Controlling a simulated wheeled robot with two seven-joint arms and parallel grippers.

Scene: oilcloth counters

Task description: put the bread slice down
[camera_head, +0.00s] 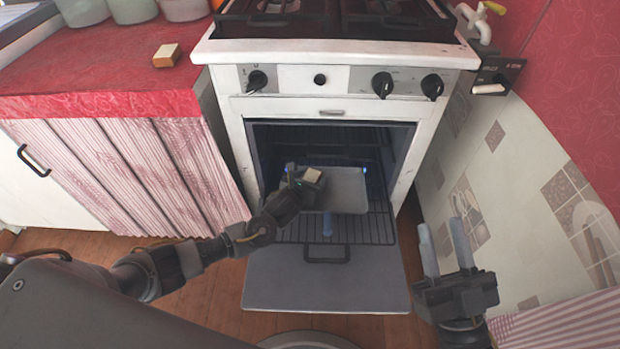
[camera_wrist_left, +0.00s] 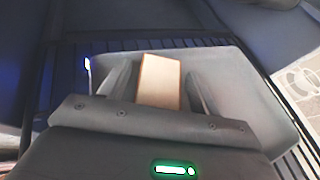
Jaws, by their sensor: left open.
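My left gripper (camera_head: 305,184) reaches into the open oven, over a light grey tray (camera_head: 347,190) on the oven rack. In the left wrist view its two fingers (camera_wrist_left: 157,72) stand apart, with a gap on each side of the bread slice (camera_wrist_left: 159,82). In the head view a pale patch of the slice (camera_head: 312,175) shows beside the gripper, which hides the rest. My right gripper (camera_head: 441,227) is open and empty, right of the oven door.
The oven door (camera_head: 325,280) is folded down, with the wire rack (camera_head: 370,232) pulled partway over it. Another bread piece (camera_head: 166,56) lies on the red counter (camera_head: 90,60). Oven side walls are close to my left gripper. A tiled wall (camera_head: 520,200) bounds the right.

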